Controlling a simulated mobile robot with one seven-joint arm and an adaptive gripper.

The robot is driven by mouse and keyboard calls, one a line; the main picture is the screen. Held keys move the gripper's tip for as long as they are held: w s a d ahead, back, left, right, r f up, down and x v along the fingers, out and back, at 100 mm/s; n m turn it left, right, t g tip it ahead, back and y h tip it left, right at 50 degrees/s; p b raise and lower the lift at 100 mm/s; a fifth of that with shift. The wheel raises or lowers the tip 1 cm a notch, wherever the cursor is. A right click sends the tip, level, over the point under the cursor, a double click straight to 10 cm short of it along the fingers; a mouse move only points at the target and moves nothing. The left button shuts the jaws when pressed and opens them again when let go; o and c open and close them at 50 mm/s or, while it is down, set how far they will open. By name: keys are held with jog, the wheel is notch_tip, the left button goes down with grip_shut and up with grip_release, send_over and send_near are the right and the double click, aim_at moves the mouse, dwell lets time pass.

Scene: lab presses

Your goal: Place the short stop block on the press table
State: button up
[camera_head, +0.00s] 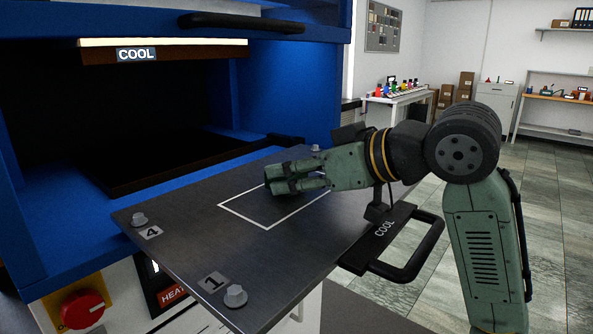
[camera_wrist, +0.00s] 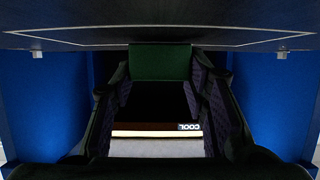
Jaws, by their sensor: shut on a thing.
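The press table (camera_head: 182,232) is a dark flat plate pulled out of the blue press, with a white square outline (camera_head: 243,220) on it. My gripper (camera_head: 283,178) is low over the plate, within the outlined area, with its fingers lying almost level. In the wrist view, which is upside down, my gripper (camera_wrist: 160,85) is shut on a dark green block (camera_wrist: 160,62), the short stop block, held between the fingertips. The plate runs along the top of that view, close to the block; I cannot tell whether they touch. In the head view the fingers mostly hide the block.
Bolt-like pins stand at the plate's corners beside labels 4 (camera_head: 151,232) and 1 (camera_head: 212,282). A black handle (camera_head: 408,262) marked COOL sticks out at the right edge. The dark press opening, with a lit COOL sign (camera_head: 136,55), is behind. A red knob (camera_head: 82,308) is at lower left.

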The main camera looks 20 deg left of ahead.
jog(key=shift+f+b, duration=0.3)
jog(key=shift+f, duration=0.2)
jog(key=shift+s+a+f, duration=0.1)
jog(key=shift+s+f, duration=0.1)
jog(key=shift+f, duration=0.25)
jog(key=o, duration=1.5)
jog(key=shift+f+b, duration=0.1)
jog(key=shift+b, duration=0.25)
jog(key=v, duration=0.8)
jog(key=r+v, duration=0.1)
jog(key=v, duration=0.4)
jog(key=shift+w+a, duration=0.15)
jog(key=shift+w, duration=0.1)
